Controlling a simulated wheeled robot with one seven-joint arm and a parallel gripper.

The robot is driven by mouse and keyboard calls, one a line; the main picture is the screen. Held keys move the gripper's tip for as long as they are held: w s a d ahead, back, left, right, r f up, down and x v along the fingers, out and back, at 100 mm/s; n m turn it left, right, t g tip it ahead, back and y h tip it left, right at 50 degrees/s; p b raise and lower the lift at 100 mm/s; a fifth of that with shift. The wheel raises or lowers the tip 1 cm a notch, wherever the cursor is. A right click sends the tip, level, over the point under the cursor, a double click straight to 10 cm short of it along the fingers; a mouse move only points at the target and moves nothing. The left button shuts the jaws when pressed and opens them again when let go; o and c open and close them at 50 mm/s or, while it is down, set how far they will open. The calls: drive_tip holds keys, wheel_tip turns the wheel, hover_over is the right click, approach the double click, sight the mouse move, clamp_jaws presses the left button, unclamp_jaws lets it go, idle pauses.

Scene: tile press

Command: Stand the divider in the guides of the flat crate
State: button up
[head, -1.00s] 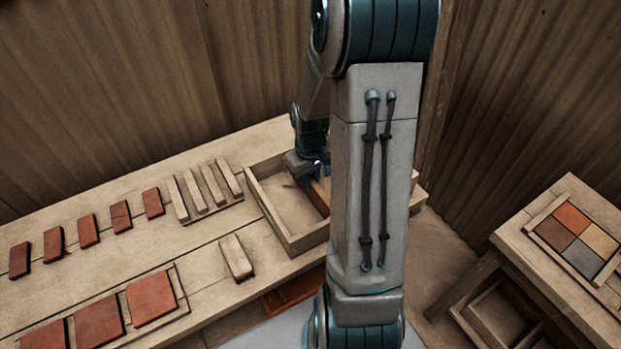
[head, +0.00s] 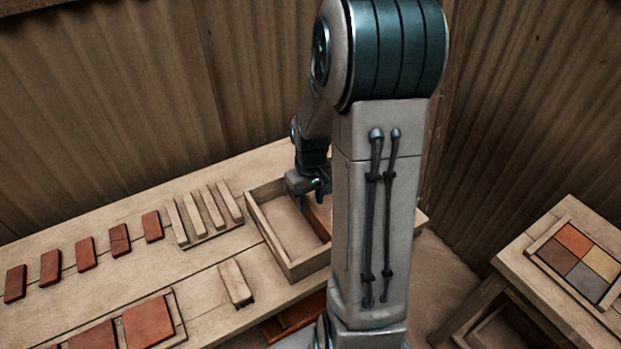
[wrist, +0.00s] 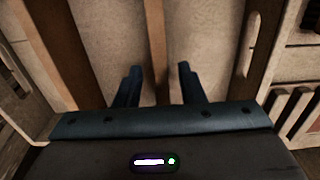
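The flat crate (head: 268,236) is a shallow wooden box on the bench, partly hidden behind my arm. The divider (head: 322,212) is a brown wooden strip inside it, running across the crate floor; it also shows in the wrist view (wrist: 156,40). It looks on edge between bare floor areas on both sides. The guides cannot be made out. My gripper (head: 311,203) is above the crate, over the divider. In the wrist view my gripper (wrist: 159,78) has its fingers apart, one on each side of the divider, with gaps to it.
Left of the crate are a rack of pale bars (head: 205,213), a loose pale block (head: 236,283), and several red tiles (head: 85,254). A larger red tile (head: 148,321) lies in front. A side table (head: 520,258) at the right holds a four-colour tile panel (head: 580,250).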

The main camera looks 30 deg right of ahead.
sight(310, 204)
wheel_tip(310, 204, up, 10)
drive_tip(key=s+a+r+t, duration=0.3)
drive_tip(key=s+a+r, duration=0.3)
drive_tip(key=s+a, duration=0.6)
drive_tip(key=shift+s, duration=0.4)
drive_tip(key=shift+a, duration=0.2)
